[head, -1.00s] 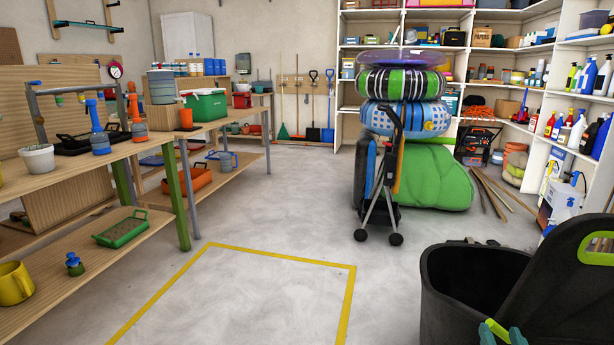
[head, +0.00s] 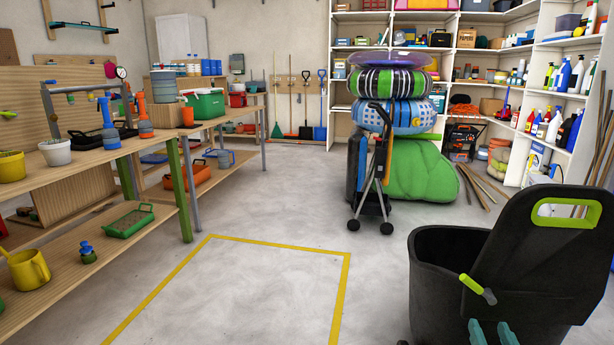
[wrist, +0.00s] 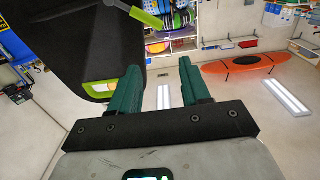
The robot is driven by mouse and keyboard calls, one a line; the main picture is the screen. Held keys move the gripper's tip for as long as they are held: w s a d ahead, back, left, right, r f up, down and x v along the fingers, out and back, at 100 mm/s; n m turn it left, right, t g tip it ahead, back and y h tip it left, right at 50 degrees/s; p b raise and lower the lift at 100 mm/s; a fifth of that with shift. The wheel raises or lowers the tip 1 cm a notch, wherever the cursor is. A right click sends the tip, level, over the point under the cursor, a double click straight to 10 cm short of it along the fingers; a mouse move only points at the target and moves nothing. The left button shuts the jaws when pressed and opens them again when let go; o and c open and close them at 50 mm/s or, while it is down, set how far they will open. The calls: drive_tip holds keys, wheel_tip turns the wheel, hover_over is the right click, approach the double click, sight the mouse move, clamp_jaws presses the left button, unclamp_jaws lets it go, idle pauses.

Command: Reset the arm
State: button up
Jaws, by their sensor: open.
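My gripper (head: 492,333) shows at the bottom right of the head view, in front of the black wheeled bin. Its two teal fingers stand apart, with nothing between them; they also show in the wrist view (wrist: 158,75). The black bin (head: 440,270) has a tall back with a lime-framed handle opening (head: 570,212). A lime-handled tool (head: 476,288) lies at the bin's front rim, just above my fingertips and apart from them. Its lower part is hidden or cannot be made out. In the wrist view the bin (wrist: 105,45) fills the upper left.
A wooden workbench (head: 90,160) with pots and tools runs along the left. A hand truck (head: 375,165) stands by stacked inflatables (head: 392,100) at centre right. The yellow-outlined floor area (head: 280,246) is clear. An orange kayak (wrist: 240,64) shows in the wrist view.

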drive_tip(key=s+a+f+g+y, duration=0.1)
drive_tip(key=s+f+g, duration=0.7)
drive_tip(key=s+f, duration=0.5)
drive_tip(key=s+a+f+n+g+y, duration=0.1)
drive_tip(key=s+a+f+g+y, duration=0.1)
drive_tip(key=s, duration=0.8)
drive_tip(key=s+a+f+n+g+y+p, duration=0.1)
drive_tip(key=s+a+f+g, duration=0.2)
drive_tip(key=s+a+g, duration=0.3)
drive_tip(key=s, duration=0.4)
drive_tip(key=shift+s+a+f+n+y+p, duration=0.2)
drive_tip(key=shift+s+f+n+y+p, duration=0.1)
drive_tip(key=shift+f+n+y, duration=0.1)
wheel_tip(320, 180, up, 26)
drive_tip(key=p, duration=2.6)
drive_tip(key=shift+w+r, duration=0.1)
drive_tip(key=shift+r, duration=0.1)
